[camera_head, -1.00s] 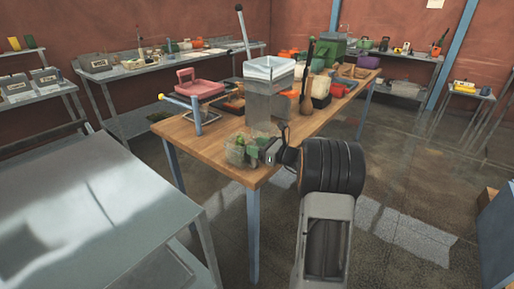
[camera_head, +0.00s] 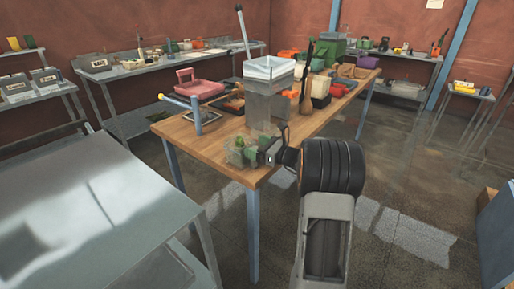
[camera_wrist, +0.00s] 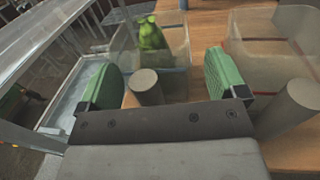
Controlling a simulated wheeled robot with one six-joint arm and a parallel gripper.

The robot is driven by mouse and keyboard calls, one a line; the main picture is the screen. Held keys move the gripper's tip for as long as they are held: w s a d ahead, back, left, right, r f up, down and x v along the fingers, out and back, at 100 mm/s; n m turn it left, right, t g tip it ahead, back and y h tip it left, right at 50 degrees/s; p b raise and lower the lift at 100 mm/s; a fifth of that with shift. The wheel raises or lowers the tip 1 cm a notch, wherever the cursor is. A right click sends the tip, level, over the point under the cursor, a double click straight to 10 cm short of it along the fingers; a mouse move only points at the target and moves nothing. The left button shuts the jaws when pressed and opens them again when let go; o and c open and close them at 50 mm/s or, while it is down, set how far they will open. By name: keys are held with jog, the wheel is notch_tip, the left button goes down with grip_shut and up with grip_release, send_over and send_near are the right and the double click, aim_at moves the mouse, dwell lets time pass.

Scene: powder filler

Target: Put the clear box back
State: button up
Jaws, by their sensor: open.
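A small clear box (camera_head: 236,155) with green contents stands at the near corner of the wooden table (camera_head: 195,148). In the wrist view the clear box (camera_wrist: 183,80) lies just ahead of my fingers, with a bright green item (camera_wrist: 152,36) inside. My gripper (camera_head: 268,150) is at the right side of the box in the head view and partly covers it. In the wrist view my gripper (camera_wrist: 162,80) has its two green-padded fingers wide apart, with nothing clamped between them. I cannot tell whether a finger touches the box.
A tall clear container (camera_head: 264,100) with a white liner stands behind the box. A pink tray (camera_head: 200,89) on a metal frame is to its left. Red and orange items crowd the table farther back. A bare metal table (camera_head: 95,205) stands at the left.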

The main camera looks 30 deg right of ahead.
jog(key=v, duration=1.2)
jog(key=s+a+f+n+g, duration=0.25)
jog(key=a+n+g, duration=0.4)
jog(key=a, duration=0.35)
jog(key=s+a+f+n+g, duration=0.1)
jog(key=s+a+n+g, duration=0.35)
jog(key=a+n, duration=0.4)
jog(key=s+a+f+n+g+h, duration=0.1)
jog(key=s+a+n+h, duration=0.3)
jog(key=s+n+h, duration=0.5)
jog(key=s+f+n, duration=0.1)
jog(key=n, duration=0.4)
jog(key=shift+a+n+h+b, duration=0.3)
jog(key=shift+a+b, duration=0.05)
jog(key=shift+a, duration=0.05)
